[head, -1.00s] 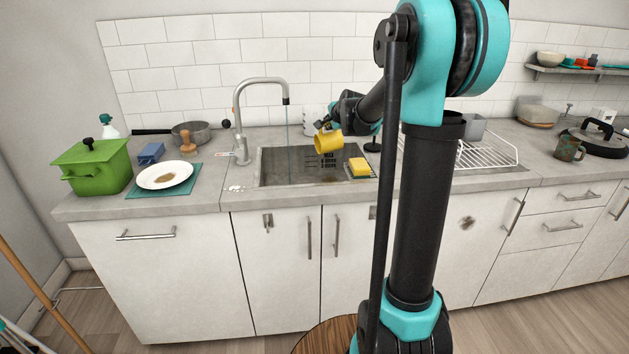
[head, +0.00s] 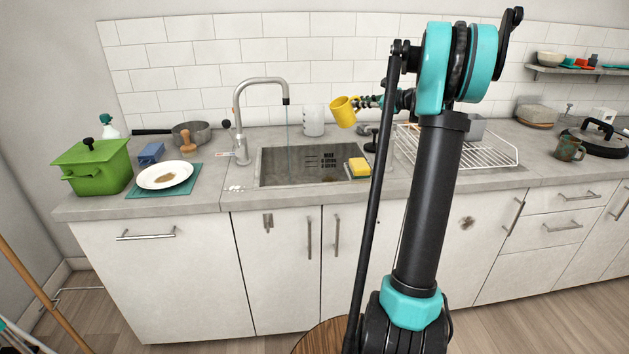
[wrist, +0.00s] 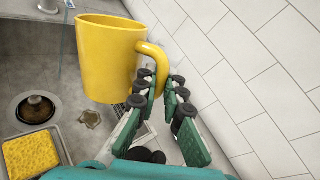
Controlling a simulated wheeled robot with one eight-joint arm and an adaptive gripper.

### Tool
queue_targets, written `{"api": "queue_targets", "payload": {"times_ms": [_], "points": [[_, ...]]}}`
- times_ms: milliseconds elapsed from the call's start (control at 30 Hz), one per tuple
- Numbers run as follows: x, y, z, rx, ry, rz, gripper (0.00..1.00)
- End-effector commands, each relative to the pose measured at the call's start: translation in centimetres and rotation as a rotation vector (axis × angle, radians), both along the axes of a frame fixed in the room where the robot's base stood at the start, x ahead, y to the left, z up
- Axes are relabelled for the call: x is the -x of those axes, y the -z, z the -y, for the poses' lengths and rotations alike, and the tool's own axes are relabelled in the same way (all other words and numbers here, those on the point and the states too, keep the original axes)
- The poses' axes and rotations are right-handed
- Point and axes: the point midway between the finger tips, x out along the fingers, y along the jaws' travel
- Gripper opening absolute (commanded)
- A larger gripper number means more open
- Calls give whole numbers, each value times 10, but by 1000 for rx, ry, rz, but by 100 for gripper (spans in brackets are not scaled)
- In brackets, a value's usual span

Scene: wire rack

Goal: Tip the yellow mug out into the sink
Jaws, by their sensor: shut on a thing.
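The yellow mug (head: 342,112) is held up in the air behind and above the right part of the sink (head: 272,172), slightly tilted. In the wrist view the mug (wrist: 108,62) has its rim at the top and its handle toward my gripper. My gripper (head: 364,103) is shut on the handle; its fingers (wrist: 163,90) show on either side of it in the wrist view. The inside of the mug is hidden in the wrist view. In the sink, the wrist view shows a drain (wrist: 36,108) with a brown stain around it.
A tap (head: 240,115) stands at the sink's left, with a thin stream of water falling from it. A yellow sponge (head: 358,166) lies at the sink's right front. A white container (head: 313,121) stands behind the sink, and a wire rack (head: 480,148) to the right.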

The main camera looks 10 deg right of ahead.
Motion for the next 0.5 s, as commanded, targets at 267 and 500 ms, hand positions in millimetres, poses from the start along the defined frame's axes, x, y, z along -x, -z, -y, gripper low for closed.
{"api": "queue_targets", "payload": {"times_ms": [267, 500], "points": [[-2, 3, 7, -80, 3, -18, 0], [-2, -7, 8, -149, 3, -33, 0]]}}
